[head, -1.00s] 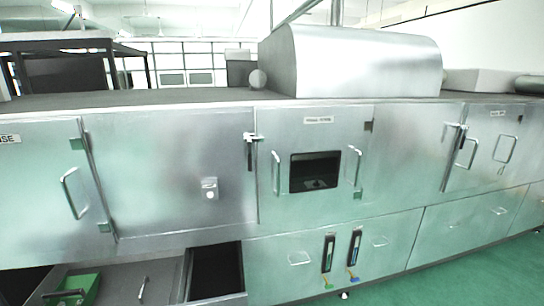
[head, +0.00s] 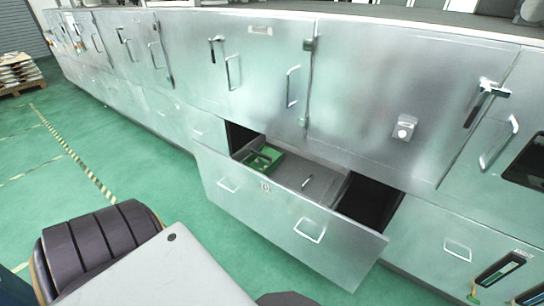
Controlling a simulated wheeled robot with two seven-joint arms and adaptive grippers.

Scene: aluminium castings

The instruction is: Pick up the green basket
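The green basket (head: 262,158) sits in the left part of an open drawer (head: 285,222) in the steel cabinet row, near the middle of the head view. Its inside looks dark green with a raised piece, too small to make out. Neither of my grippers shows in the head view.
A grey lid or panel with a handle (head: 308,182) lies in the drawer right of the basket. A padded dark chair-like object (head: 98,240) and a pale grey surface (head: 160,275) fill the lower left. Green floor (head: 130,150) is clear left of the drawer. Stacked sacks (head: 18,70) stand far left.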

